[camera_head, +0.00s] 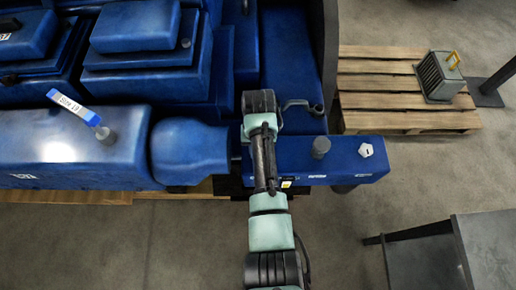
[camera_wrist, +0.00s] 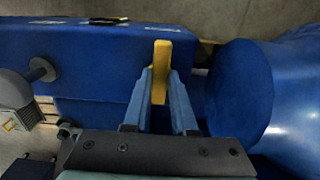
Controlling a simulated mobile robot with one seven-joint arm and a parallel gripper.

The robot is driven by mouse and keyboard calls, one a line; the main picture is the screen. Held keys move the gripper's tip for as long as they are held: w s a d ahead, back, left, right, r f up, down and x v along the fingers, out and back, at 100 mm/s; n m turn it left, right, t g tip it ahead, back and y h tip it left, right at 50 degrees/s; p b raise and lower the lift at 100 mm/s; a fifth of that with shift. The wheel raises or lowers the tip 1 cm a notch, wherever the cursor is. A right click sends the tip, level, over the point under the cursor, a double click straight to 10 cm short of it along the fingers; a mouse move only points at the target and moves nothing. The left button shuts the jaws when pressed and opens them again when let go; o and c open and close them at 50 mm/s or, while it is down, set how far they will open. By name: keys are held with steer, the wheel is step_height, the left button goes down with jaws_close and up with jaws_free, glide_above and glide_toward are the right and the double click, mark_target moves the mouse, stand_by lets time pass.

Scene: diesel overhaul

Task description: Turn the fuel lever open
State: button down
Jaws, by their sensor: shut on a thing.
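A yellow lever (camera_wrist: 161,68) stands between the fingers of my gripper (camera_wrist: 162,82) in the wrist view. My gripper is shut on it. The lever is at the end of a long blue box (camera_wrist: 100,62), near the rounded blue engine part (camera_wrist: 240,90). In the head view my arm crosses over this end of the blue box (camera_head: 345,160) and hides the lever. I cannot tell from these frames how far the lever is turned.
A pallet (camera_head: 375,95) with a grey crate (camera_head: 438,78) is at upper right. A dark table (camera_head: 422,262) is at lower right. Floor between is clear.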

stand_by(0.5)
steer(key=c, duration=0.7)
jaws_free()
steer(key=shift+r, duration=6.55)
